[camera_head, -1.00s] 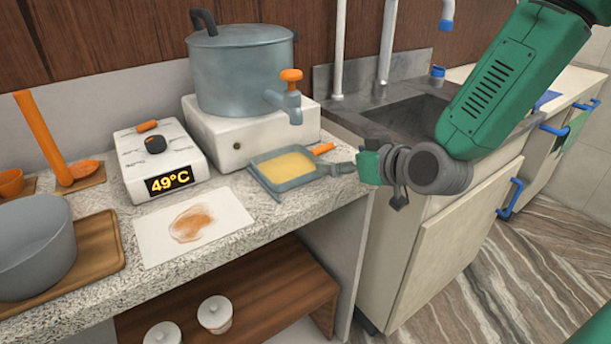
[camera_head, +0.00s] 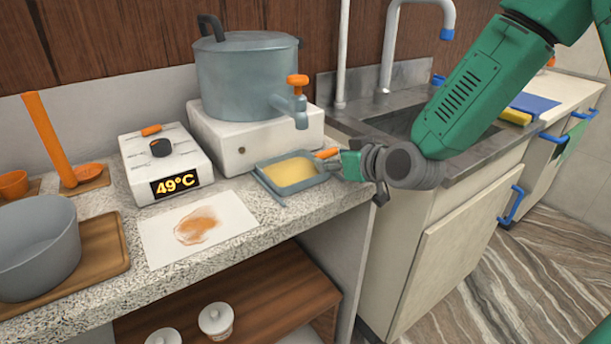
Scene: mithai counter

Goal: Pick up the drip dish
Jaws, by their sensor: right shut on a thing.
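The drip dish (camera_head: 303,187) is a shallow grey-blue rectangular dish with pale yellow contents. It sits level at the right end of the speckled counter, in front of the pot's white base and below the tap. My right gripper (camera_head: 334,168) reaches in from the right and is shut on the drip dish at its right side. The fingertips partly hide that side, and an orange piece (camera_head: 327,153) shows just behind them. I cannot tell whether the dish is clear of the counter. My left gripper is out of view.
A lidded pot (camera_head: 247,80) with an orange-handled tap (camera_head: 297,95) stands close behind the dish. A 49°C control box (camera_head: 165,160) and a stained sheet (camera_head: 215,240) lie left.

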